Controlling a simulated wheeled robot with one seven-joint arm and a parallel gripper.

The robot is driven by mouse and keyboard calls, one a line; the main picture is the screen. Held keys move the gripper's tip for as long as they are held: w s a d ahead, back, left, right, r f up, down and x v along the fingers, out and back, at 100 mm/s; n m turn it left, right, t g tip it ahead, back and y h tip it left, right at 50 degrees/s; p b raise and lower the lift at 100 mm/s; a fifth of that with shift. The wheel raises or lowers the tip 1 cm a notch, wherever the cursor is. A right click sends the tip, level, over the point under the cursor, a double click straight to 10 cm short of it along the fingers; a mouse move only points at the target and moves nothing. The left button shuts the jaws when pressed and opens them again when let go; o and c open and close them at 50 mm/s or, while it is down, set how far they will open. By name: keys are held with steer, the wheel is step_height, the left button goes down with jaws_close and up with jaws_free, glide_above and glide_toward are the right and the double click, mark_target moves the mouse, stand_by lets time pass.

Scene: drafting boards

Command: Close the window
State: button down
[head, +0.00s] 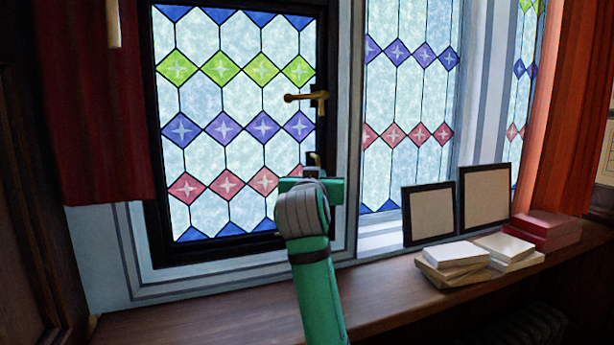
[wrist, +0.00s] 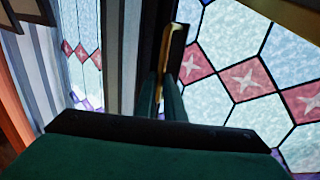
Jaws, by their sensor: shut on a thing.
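The window (head: 322,215) has a dark frame around patterned stained glass and stands nearly in line with the pale surround in the head view. I cannot tell whether a small gap remains at its edge. A brass handle (head: 305,97) sits on the right side of the frame, and a lower brass handle (head: 314,159) is below it. My gripper (head: 316,178) is at the lower handle, its fingertips mostly hidden by my arm. In the wrist view my gripper (wrist: 166,82) is shut on the lower brass handle (wrist: 174,48), with green fingers on either side.
A wooden sill (head: 190,315) runs below. Two picture frames (head: 428,214) and stacked books (head: 455,255) stand on it to the right. A red curtain (head: 95,110) hangs left and an orange curtain (head: 575,110) right. The sill's left part is clear.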

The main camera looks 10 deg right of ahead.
steer(key=shift+a, duration=0.45)
steer(key=c, duration=1.9)
jaws_free()
steer(key=shift+s+r, duration=0.1)
steer(key=shift+o, duration=0.3)
steer(key=shift+d, duration=0.3)
steer(key=v, duration=1.1)
steer(key=shift+w+a, duration=0.1)
steer(key=shift+w, duration=0.1)
